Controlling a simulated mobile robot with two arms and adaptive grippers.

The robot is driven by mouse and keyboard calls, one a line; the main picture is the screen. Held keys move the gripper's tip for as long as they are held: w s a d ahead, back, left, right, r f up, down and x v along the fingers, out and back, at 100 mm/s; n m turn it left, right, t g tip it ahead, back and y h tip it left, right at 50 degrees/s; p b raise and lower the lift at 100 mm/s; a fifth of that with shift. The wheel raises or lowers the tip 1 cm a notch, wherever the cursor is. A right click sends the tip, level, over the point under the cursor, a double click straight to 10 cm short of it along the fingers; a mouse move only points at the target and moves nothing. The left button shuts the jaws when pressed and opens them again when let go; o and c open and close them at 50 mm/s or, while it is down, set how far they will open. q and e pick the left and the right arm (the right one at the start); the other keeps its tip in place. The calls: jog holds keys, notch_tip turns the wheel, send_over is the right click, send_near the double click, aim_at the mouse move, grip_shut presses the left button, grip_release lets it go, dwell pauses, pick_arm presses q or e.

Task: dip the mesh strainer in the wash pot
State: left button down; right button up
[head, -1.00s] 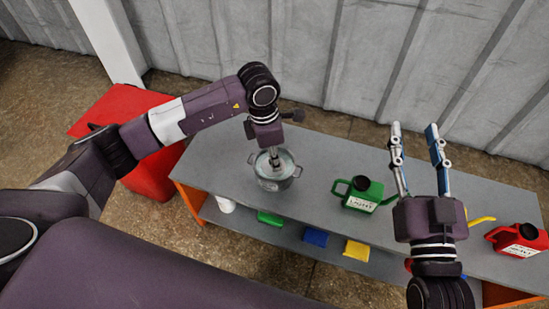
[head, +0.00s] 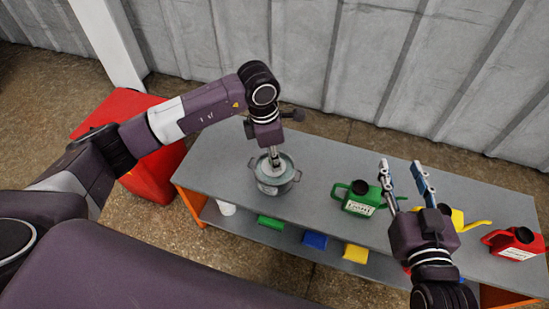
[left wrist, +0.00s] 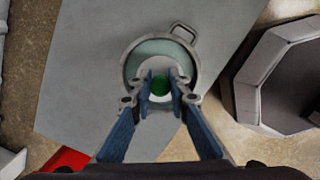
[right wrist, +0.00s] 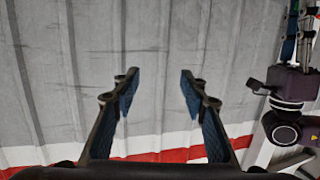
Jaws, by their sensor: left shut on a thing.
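The wash pot (head: 291,184) is a grey metal pot with side handles, standing upright on the workbench; its rim and pale inside also show in the left wrist view (left wrist: 194,62). My left gripper (head: 275,160) points down over the pot's mouth. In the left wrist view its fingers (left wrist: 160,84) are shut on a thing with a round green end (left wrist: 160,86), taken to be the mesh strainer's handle. The strainer's mesh is hidden by the fingers and pot, so its depth cannot be told. My right gripper (head: 403,168) is open and empty, above the bench's right part.
On the grey workbench (head: 232,165), a green can (head: 358,202), a yellow can (head: 457,217) and a red can (head: 515,246) stand right of the pot. The lower shelf holds colored bins and a white container (head: 226,208). A red box (head: 155,150) stands left. A corrugated wall (head: 300,50) is behind.

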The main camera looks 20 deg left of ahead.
pick_arm(q)
jog(key=shift+r+p, duration=0.3)
jog(key=shift+r, duration=0.6)
jog(key=shift+r+p, duration=1.25)
jog(key=shift+r, duration=0.25)
jog(key=shift+r+p, duration=0.4)
jog(key=shift+r, duration=0.45)
pick_arm(e)
jog(key=s+d+f+g+h, duration=0.1)
jog(key=s+d+f+g, duration=0.2)
jog(key=s+f+g, duration=0.2)
jog(key=s+d+f+g+h, duration=0.2)
jog(key=s+f+g, duration=0.4)
jog(key=s+f, duration=0.4)
jog(key=s+d, duration=0.1)
jog(key=s, duration=0.2)
jog(key=shift+d+f+m+g, duration=0.3)
jog(key=shift+d+f, duration=0.05)
jog(key=shift+f, duration=0.05)
jog(key=shift+w+r, duration=0.15)
jog(key=shift+w, duration=0.1)
